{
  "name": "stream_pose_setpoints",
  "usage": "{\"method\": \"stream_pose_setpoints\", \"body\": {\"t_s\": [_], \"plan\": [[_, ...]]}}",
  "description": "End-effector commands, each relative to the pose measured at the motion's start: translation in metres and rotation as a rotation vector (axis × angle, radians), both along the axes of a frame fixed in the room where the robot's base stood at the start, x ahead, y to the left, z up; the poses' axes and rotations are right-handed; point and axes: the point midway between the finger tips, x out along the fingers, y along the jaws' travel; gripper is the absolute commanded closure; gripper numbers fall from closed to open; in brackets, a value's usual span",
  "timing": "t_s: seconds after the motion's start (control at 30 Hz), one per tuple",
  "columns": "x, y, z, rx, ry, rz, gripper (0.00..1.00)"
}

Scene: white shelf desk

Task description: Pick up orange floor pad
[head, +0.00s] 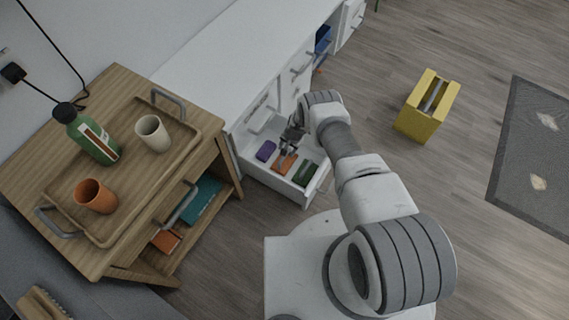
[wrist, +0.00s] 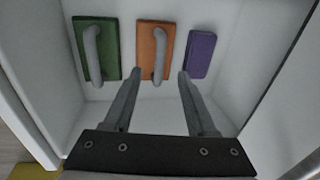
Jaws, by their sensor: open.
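The orange floor pad (wrist: 147,52) lies in the open white drawer (head: 265,177), between a green pad (wrist: 98,62) and a purple pad (wrist: 201,54). It has a grey handle along its length. In the head view the orange pad (head: 284,165) is partly hidden by my gripper (head: 287,152). In the wrist view my gripper (wrist: 158,88) is open and empty, its fingertips pointing toward the orange pad, one on each side of its handle. I cannot tell whether they touch the pad.
The drawer walls stand close around the pads. A wooden side table (head: 103,262) with a tray, green bottle (head: 92,140) and two cups is left of the drawer. A yellow box (head: 418,125) stands on the floor at right, with free floor around it.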

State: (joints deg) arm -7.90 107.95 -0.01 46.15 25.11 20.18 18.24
Motion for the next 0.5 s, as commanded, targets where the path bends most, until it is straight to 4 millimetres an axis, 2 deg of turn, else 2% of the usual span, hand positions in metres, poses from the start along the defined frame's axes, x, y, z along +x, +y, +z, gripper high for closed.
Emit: {"method": "stream_pose_setpoints", "body": {"t_s": [0.03, 0.33, 0.5], "plan": [[0.001, 0.001, -0.01, 0.0, 0.0, 0.001, 0.43], [0.004, 0.003, -0.026, 0.0, 0.0, 0.0, 0.43], [0.009, 0.005, -0.049, 0.0, -0.002, 0.001, 0.43]]}}
